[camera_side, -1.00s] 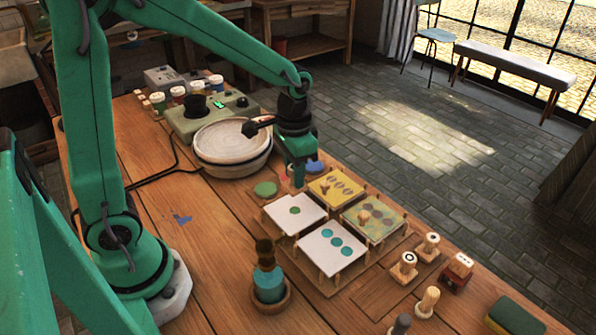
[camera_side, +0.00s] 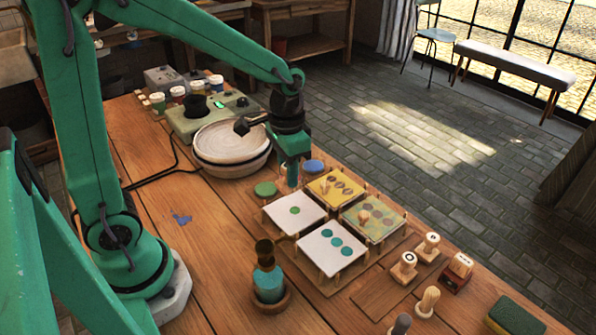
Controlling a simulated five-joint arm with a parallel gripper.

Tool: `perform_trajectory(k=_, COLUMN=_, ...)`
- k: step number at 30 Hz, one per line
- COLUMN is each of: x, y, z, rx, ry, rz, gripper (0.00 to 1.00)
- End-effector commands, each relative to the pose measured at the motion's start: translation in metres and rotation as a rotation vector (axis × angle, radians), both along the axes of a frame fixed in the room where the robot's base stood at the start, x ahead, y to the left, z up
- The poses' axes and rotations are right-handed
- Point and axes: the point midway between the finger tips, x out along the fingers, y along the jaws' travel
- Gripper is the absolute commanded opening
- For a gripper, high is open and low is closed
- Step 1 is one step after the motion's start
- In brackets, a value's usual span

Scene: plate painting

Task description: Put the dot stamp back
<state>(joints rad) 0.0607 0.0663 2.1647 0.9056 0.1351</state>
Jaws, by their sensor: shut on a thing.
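My gripper (camera_side: 292,172) points down behind the white tile with one green dot (camera_side: 295,210), close to the round green pad (camera_side: 265,188) and the round blue pad (camera_side: 314,166). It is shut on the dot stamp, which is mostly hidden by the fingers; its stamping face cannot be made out. On the right, more stamps stand upright: two with round marked tops (camera_side: 431,243) (camera_side: 409,262), one on a red block (camera_side: 461,265) and a plain wooden one (camera_side: 429,298).
A white tile with teal dots (camera_side: 331,268), a yellow tile (camera_side: 335,178) and a yellow-green tile (camera_side: 388,226) stand on pegs. A bottle (camera_side: 267,280) sits in a wooden dish in front. The left tabletop is mostly clear.

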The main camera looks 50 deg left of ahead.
Motion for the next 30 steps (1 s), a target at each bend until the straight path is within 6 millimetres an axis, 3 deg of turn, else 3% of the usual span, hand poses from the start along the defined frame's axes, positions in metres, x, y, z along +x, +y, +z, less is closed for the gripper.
perform_trajectory(k=18, x=-0.098, y=0.019, z=0.003, rx=0.0, ry=-0.005, rz=-0.001, gripper=0.14)
perform_trajectory(k=24, x=-0.113, y=0.021, z=0.001, rx=0.0, ry=-0.005, rz=-0.002, gripper=0.14)
perform_trajectory(k=30, x=-0.117, y=0.021, z=0.0, rx=0.0, ry=-0.004, rz=-0.002, gripper=0.14)
